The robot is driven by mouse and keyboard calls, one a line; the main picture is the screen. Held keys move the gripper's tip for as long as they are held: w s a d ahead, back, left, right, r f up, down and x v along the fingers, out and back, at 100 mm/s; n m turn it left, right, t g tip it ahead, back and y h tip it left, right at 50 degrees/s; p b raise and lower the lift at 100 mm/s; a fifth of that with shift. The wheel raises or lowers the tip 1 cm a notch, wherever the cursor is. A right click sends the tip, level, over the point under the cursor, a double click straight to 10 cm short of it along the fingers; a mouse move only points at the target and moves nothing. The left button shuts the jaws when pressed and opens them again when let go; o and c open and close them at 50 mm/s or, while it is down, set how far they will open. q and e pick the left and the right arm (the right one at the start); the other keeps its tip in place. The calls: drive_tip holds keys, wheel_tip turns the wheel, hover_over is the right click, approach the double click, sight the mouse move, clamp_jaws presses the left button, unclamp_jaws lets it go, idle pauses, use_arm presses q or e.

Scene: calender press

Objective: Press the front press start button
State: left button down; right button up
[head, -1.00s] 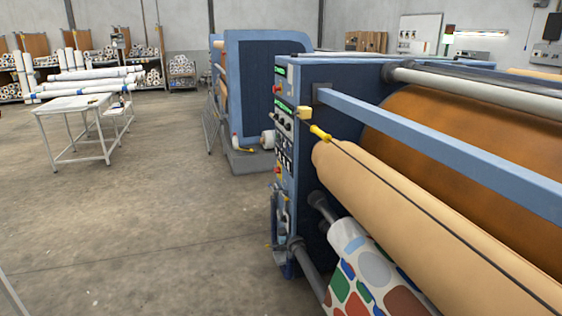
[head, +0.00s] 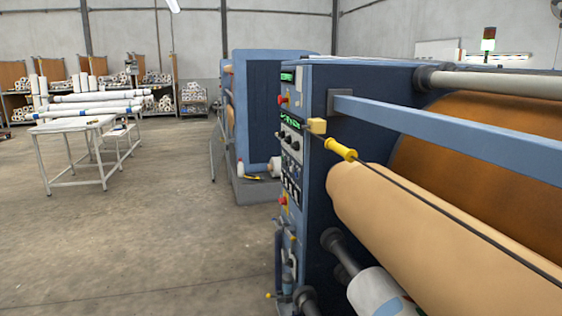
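The front press (head: 313,216) is a blue machine on the right side of the head view. Its narrow control panel (head: 290,165) faces left and is seen at a steep angle. The panel carries a red button (head: 283,100) near the top, dark knobs (head: 290,140) in the middle, small green displays and another red button (head: 283,202) lower down. I cannot tell which control is the start button at this angle and size. Neither of my grippers is in view.
A second blue press (head: 270,105) stands behind the first. A white table (head: 73,126) with white rolls (head: 95,103) is at the left. A blue bar (head: 450,138) and tan roller (head: 420,240) run along the front press. The concrete floor (head: 150,230) left of the presses is clear.

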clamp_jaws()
